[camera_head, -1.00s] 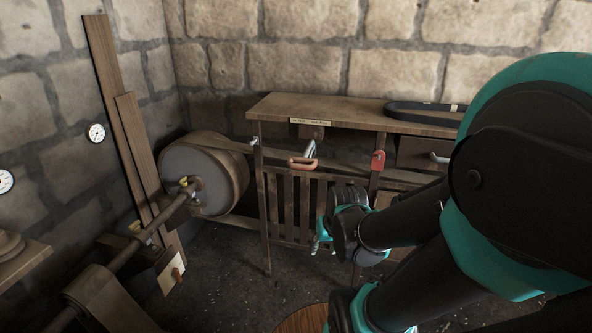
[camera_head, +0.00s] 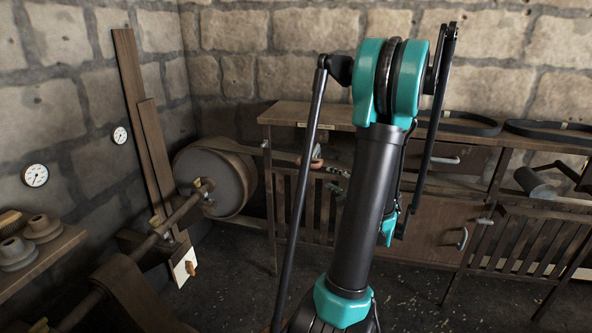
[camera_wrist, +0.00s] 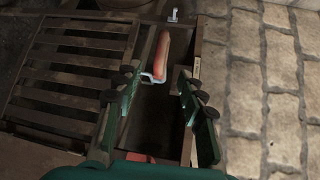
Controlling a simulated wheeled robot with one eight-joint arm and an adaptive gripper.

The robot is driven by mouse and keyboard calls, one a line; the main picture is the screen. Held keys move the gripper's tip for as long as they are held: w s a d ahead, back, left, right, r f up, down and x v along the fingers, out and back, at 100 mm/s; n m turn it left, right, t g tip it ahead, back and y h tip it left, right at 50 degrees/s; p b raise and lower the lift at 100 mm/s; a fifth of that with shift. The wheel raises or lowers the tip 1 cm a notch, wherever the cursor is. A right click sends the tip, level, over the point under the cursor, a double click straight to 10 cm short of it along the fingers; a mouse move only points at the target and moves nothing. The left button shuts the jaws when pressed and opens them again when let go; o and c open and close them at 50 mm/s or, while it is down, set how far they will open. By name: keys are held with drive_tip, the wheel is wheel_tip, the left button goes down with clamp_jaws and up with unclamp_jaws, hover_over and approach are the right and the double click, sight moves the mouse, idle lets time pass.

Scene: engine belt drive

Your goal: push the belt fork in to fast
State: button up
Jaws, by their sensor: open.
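The belt fork's orange-red handle (camera_wrist: 163,55), on a pale metal bracket, lies ahead of my gripper (camera_wrist: 158,88) in the wrist view. The gripper's green fingers with dark pads are spread apart on either side of the near end of the handle's line, with nothing held between them. In the head view the handle (camera_head: 313,164) shows only partly, at the slatted guard below the bench top, left of my arm. My arm hides much of that area and the gripper there. A label plate (camera_head: 316,126) is on the bench edge, its text unreadable.
A large belt drum (camera_head: 212,178) and a shaft stand left. The wooden bench (camera_head: 285,112) runs along the stone wall. Dark belts (camera_head: 455,122) lie on top at the right. Slatted guards (camera_wrist: 65,75) lie left in the wrist view. Bare floor is in front.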

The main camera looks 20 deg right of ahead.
sight(309, 167)
drive_tip(key=x, duration=1.7)
drive_tip(key=shift+w+d+r, duration=0.1)
drive_tip(key=shift+w+r, duration=0.15)
clamp_jaws()
